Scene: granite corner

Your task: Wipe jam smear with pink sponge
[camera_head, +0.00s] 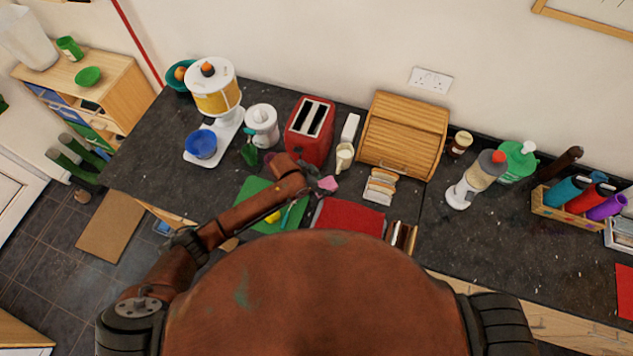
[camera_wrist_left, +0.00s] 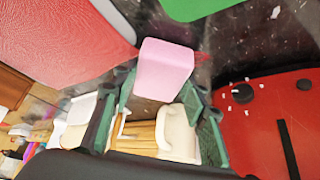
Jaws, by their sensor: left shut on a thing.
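A pink sponge (camera_head: 328,184) is in the jaws of my left gripper (camera_head: 312,180), over the dark counter in front of the red toaster. In the left wrist view the sponge (camera_wrist_left: 164,68) sits between the green fingers of my left gripper (camera_wrist_left: 165,95), which is shut on it. A small red smear (camera_wrist_left: 202,57) shows on the dark counter just beside the sponge's edge there. I cannot tell whether the sponge touches the counter or the smear. In the head view I cannot make out the smear. My right gripper is not in view.
The red toaster (camera_head: 310,130) stands behind the sponge.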

